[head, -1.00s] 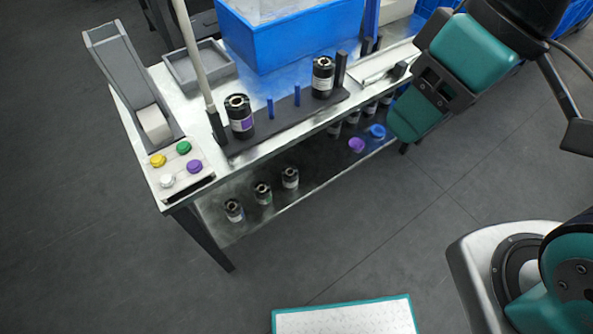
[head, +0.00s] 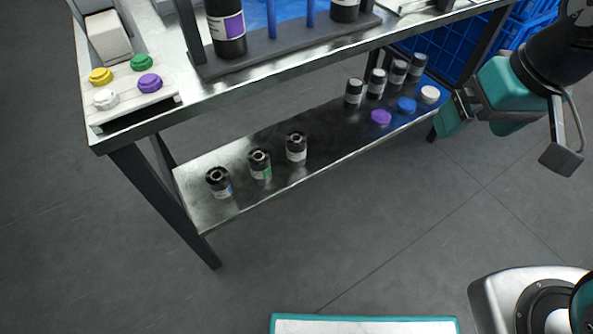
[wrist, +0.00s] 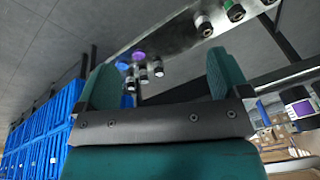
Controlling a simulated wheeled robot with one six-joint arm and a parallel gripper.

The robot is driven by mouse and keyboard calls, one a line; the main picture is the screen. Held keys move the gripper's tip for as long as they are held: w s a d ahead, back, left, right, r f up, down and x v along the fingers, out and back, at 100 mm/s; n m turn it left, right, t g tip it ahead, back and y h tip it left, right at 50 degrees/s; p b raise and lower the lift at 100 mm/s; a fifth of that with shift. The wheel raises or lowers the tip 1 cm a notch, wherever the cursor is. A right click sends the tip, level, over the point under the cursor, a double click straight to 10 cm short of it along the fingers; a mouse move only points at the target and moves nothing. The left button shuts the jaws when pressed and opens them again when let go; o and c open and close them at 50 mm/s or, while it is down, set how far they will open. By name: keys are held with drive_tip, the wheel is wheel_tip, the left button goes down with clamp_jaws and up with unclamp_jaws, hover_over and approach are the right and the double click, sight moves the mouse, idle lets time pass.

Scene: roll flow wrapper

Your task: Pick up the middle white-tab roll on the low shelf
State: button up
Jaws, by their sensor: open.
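Three short dark rolls stand in a row on the low shelf (head: 240,204) in the head view. The left one (head: 219,183) shows a bluish tab and the middle one (head: 260,165) a green tab. The right one (head: 296,147) has a pale label that looks white, near the middle of the shelf. My gripper (wrist: 165,78) is open and empty, its teal fingers spread wide in the wrist view. Dark rolls also show past the fingers in the wrist view (wrist: 203,27).
Several dark bottles (head: 376,84) and purple (head: 381,117), blue (head: 406,105) and white (head: 430,94) caps stand at the shelf's right end. The table top (head: 240,92) overhangs the shelf. Blue crates (wrist: 50,135) are beyond.

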sight(296, 142)
drive_tip(key=w+f+h+b, duration=0.1)
drive_tip(key=w+f+b, duration=0.45)
drive_tip(key=f, duration=0.35)
drive_tip(key=w+f+b, duration=0.5)
drive_tip(key=w+f, duration=0.1)
drive_tip(key=f, duration=0.3)
drive_tip(key=w+a+f, duration=0.4)
drive_tip(key=a, duration=0.4)
drive_tip(key=w+a+f+n+t, duration=0.1)
drive_tip(key=w+a+f, duration=0.3)
drive_tip(key=a, duration=0.4)
drive_tip(key=w+a+f+n, duration=0.1)
drive_tip(key=w+a+f, duration=0.3)
drive_tip(key=a, duration=0.4)
drive_tip(key=shift+w+t+y, duration=0.4)
drive_tip(key=shift+w, duration=0.1)
drive_tip(key=shift+n, duration=0.3)
drive_tip(key=b+x, duration=0.1)
drive_tip(key=x, duration=0.1)
drive_tip(key=b+x, duration=0.2)
drive_tip(key=x, duration=0.1)
drive_tip(key=a+b+x, duration=0.1)
drive_tip(key=b+x, duration=0.1)
drive_tip(key=x, duration=0.1)
drive_tip(key=shift+f, duration=0.1)
drive_tip(key=shift+w, duration=0.1)
drive_tip(key=c, duration=1.2)
drive_tip(key=shift+r, duration=0.2)
